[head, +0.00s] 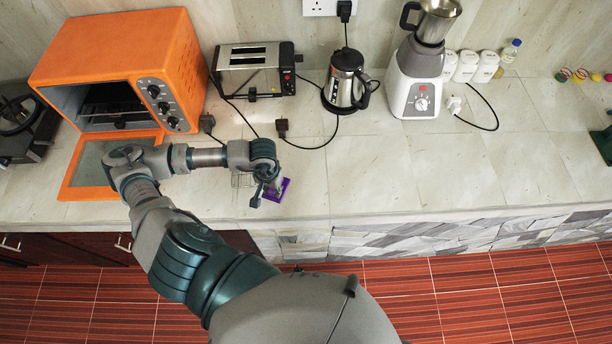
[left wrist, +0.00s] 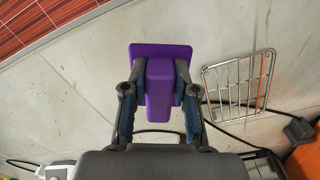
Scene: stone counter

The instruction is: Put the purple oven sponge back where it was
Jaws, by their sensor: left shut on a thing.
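The purple oven sponge (head: 283,187) shows in the head view just beyond my left gripper (head: 268,188), near the counter's front edge. In the left wrist view the sponge (left wrist: 159,88) has a flat square base and a raised block handle. My left gripper (left wrist: 159,90) is shut on that block, one finger on each side. I cannot tell whether the base touches the counter. My right gripper is in neither view.
An orange oven (head: 130,65) stands at the left with its door (head: 90,165) open. A wire rack (left wrist: 238,84) lies beside the sponge. A toaster (head: 252,70), a kettle (head: 346,82) and a blender (head: 415,75) stand behind. The counter (head: 400,170) right of the sponge is clear.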

